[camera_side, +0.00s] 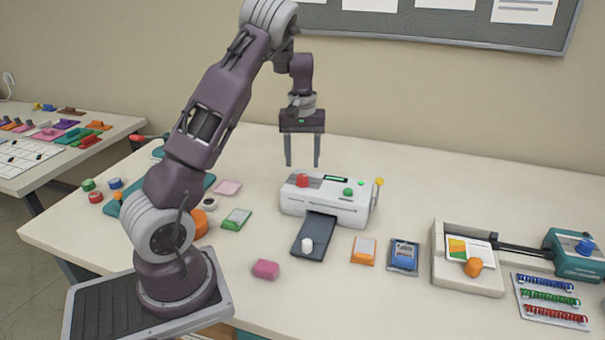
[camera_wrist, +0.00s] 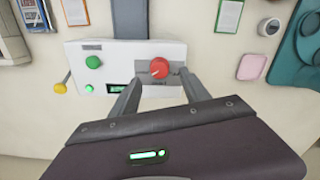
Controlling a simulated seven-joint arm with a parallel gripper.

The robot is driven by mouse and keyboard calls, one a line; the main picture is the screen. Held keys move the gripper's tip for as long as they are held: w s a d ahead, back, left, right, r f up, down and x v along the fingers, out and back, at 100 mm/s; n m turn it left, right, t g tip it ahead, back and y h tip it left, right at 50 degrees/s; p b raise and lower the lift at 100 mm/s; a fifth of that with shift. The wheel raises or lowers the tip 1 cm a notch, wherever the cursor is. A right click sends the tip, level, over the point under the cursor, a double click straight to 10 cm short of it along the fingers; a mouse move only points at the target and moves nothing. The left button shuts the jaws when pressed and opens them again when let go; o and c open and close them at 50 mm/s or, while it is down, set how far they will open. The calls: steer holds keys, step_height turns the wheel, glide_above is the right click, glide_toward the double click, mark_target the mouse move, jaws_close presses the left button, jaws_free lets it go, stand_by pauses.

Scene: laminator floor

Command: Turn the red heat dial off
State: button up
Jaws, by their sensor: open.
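The red heat dial (camera_side: 302,180) sits on the top left of a white laminator (camera_side: 346,212) in the side view. In the wrist view the red dial (camera_wrist: 160,69) shows a pale pointer line and stands on a grey plate. My gripper (camera_side: 302,165) is open and empty, pointing down above the dial. In the wrist view the two fingers (camera_wrist: 155,85) stand apart, one toward each side of the dial. I cannot tell how far above the dial the tips are. A green knob (camera_side: 348,192) and a small lit green display (camera_side: 335,178) are also on the laminator.
A yellow-tipped lever (camera_side: 379,182) stands at the laminator's right end. A dark tray (camera_side: 314,238) with a white knob extends from its front. Orange (camera_side: 364,250) and blue (camera_side: 404,256) packets lie to the right. A pink block (camera_side: 266,269) lies in front.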

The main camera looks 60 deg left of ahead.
mark_target(303, 176)
step_height(303, 176, down, 5)
jaws_close()
stand_by(0.3)
steer(key=n, duration=0.6)
steer(key=shift+d, duration=0.1)
steer(key=n, duration=1.2)
steer(key=shift+n, duration=0.3)
steer(key=n, duration=0.5)
steer(key=shift+n, duration=0.3)
